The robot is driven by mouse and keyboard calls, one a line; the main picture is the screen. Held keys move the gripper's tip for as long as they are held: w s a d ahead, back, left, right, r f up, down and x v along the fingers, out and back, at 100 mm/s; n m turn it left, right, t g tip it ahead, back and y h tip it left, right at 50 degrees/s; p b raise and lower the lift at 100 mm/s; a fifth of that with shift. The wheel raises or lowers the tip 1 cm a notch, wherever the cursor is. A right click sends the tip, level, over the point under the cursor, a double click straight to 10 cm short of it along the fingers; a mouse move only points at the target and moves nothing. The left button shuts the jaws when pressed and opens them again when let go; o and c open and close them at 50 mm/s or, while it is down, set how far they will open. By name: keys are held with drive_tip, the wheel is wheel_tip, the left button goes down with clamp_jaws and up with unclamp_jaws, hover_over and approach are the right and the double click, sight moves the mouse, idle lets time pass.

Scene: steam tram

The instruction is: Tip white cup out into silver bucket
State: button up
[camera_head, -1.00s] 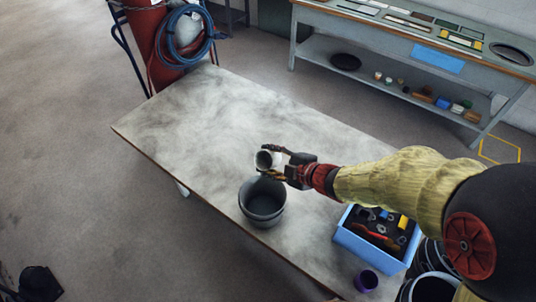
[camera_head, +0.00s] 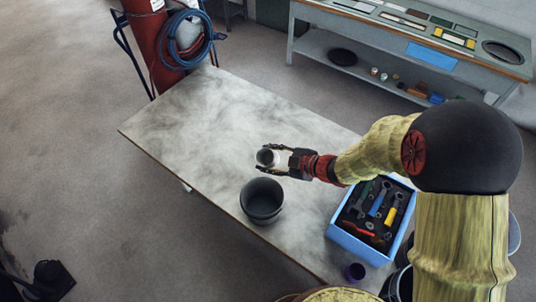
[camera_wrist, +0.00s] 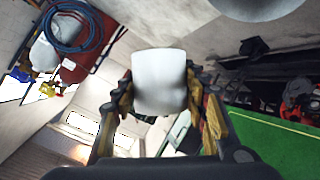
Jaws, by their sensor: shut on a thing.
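The white cup (camera_head: 266,157) is held by my gripper (camera_head: 270,161) above the table. The silver bucket (camera_head: 262,202) looks dark grey and stands upright on the table, just below the cup in the head picture. The cup is apart from it. A grey round shape at the top right of the wrist view may be the bucket. The inside of the cup is not clear.
A blue tool crate (camera_head: 342,236) stands at the table's right end, with a small purple cup (camera_head: 355,271) in front. The table's (camera_head: 205,120) left and middle are clear. A red cylinder (camera_head: 148,45) with coiled hose and a workbench (camera_head: 385,28) stand behind.

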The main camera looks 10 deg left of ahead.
drive_tip(key=shift+w+d+r+m+g+y+p, duration=0.15)
drive_tip(key=shift+r+m+g+p, duration=0.45)
drive_tip(key=shift+p, duration=1.05)
drive_tip(key=shift+w+d+r+m+g+y+p, duration=0.1)
drive_tip(key=shift+w+r+m+g+y+p, duration=0.15)
drive_tip(key=shift+r+p, duration=0.95)
drive_tip(key=shift+w+d+r+m+g+y+p, duration=0.1)
drive_tip(key=shift+w+r+m+g+y+p, duration=0.25)
drive_tip(key=shift+p, duration=1.7)
drive_tip(key=shift+w+d+r+m+g+y+p, duration=0.1)
drive_tip(key=shift+w+r+m+g+y+p, duration=0.15)
drive_tip(key=shift+r+m+g+p, duration=0.85)
drive_tip(key=shift+f+t+p, duration=0.4)
drive_tip(key=shift+t+p, duration=0.05)
drive_tip(key=shift+t, duration=0.15)
